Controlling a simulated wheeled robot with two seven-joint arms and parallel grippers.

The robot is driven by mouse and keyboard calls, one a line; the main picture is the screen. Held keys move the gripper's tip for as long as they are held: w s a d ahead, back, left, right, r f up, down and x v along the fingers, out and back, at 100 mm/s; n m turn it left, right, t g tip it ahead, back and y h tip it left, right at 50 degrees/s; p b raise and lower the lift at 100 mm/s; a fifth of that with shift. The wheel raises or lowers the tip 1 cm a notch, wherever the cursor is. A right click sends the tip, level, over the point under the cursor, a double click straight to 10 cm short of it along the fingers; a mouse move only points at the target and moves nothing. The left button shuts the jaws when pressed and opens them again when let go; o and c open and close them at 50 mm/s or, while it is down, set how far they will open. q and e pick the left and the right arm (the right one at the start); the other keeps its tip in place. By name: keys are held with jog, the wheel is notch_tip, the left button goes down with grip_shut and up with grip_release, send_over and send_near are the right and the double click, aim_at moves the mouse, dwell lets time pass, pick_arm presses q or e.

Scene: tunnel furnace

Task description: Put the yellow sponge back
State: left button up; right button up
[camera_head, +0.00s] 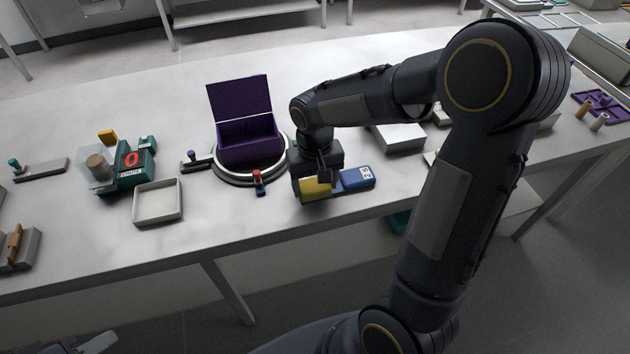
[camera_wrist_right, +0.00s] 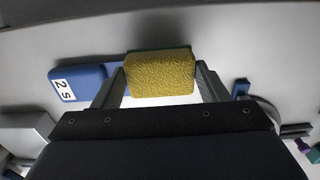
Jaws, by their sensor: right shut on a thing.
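The yellow sponge (camera_head: 315,189) is near the front edge of the table, under my right gripper (camera_head: 322,175). In the right wrist view the sponge (camera_wrist_right: 160,75) sits between the two fingers of the right gripper (camera_wrist_right: 160,85), which is shut on it. A thin green layer shows along its far edge. I cannot tell whether the sponge touches the table. A grey part at the bottom left corner looks like my left gripper (camera_head: 92,343); its jaws are not clear.
A blue block marked 2S (camera_head: 356,179) lies right beside the sponge. An open purple box (camera_head: 250,140) stands on a round base behind it. A white tray (camera_head: 158,202) and a green device (camera_head: 133,172) are to the left. My right arm covers the table's right middle.

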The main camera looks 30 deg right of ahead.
aim_at(315, 187)
jog(key=shift+f, duration=0.25)
jog(key=o, duration=1.1)
jog(key=shift+r, duration=0.1)
jog(key=shift+r, duration=0.3)
notch_tip(315, 187, up, 12)
jog(key=p, duration=0.1)
jog(key=s+a+t+y, duration=0.1)
jog(key=s+t, duration=0.1)
jog(key=s, duration=0.3)
jog(key=s+a+f+t+y, duration=0.1)
jog(key=s, duration=0.5)
jog(key=s+a+n+t+y, duration=0.1)
jog(key=s+a+t, duration=0.1)
jog(key=s, duration=0.4)
jog(key=shift+f+t+y, duration=0.3)
jog(key=shift+f+y, duration=0.1)
